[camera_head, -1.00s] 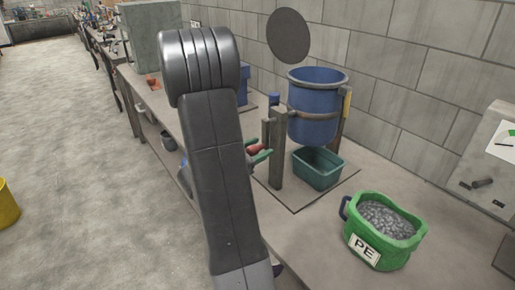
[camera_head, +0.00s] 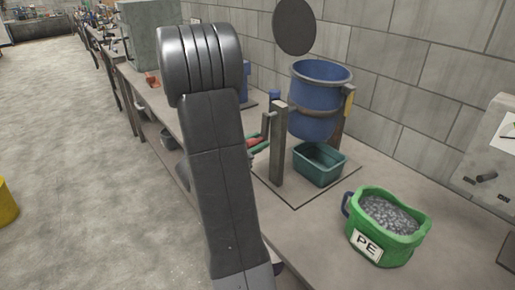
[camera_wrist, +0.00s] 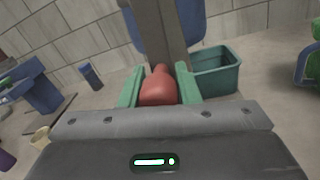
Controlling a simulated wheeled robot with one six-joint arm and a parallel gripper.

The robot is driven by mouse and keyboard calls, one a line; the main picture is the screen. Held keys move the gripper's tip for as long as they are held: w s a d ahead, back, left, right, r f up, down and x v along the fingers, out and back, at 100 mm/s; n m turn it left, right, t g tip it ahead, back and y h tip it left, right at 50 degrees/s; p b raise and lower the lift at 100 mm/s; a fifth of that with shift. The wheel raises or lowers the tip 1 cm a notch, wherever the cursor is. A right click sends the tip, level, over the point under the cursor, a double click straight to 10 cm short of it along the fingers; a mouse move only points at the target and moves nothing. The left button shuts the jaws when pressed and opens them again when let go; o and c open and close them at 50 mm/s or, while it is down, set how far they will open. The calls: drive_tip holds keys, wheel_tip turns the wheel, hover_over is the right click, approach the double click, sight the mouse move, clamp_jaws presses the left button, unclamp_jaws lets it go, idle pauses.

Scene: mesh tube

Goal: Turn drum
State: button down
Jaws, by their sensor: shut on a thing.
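The blue drum (camera_head: 316,112) hangs in a frame beside a grey-brown post (camera_head: 278,145). Its open rim faces up and leans slightly. In the wrist view the drum (camera_wrist: 197,32) shows behind the post. My gripper (camera_wrist: 159,84) has green fingers shut on a red handle (camera_wrist: 157,92) in front of the post. In the head view my gripper (camera_head: 259,145) is at the drum's left, mostly hidden by my arm; a bit of the red handle (camera_head: 254,141) shows.
A teal tub (camera_head: 319,166) stands under the drum; it also shows in the wrist view (camera_wrist: 218,73). A green bucket (camera_head: 385,237) marked PE, full of grey stones, stands at the bench's right. A dark disc (camera_head: 294,27) is at the wall. Open floor lies left.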

drive_tip(key=m+b, duration=0.1)
drive_tip(key=b, duration=0.1)
drive_tip(key=w+a+m+b, duration=0.1)
drive_tip(key=b, duration=0.1)
drive_tip(key=shift+w+f+m, duration=0.15)
drive_tip(key=shift+f+m, duration=0.05)
drive_tip(key=shift+m, duration=0.1)
wheel_tip(320, 180, up, 13)
drive_tip(key=w+a+m+g+h+b, duration=0.1)
drive_tip(key=w+m+b, duration=0.1)
drive_tip(key=m+b, duration=2.2)
drive_tip(key=shift+w+a+h+b, duration=0.15)
drive_tip(key=shift+a+h+b, duration=0.2)
drive_tip(key=shift+b, duration=0.35)
drive_tip(key=shift+m, duration=0.3)
drive_tip(key=c, duration=1.1)
unclamp_jaws()
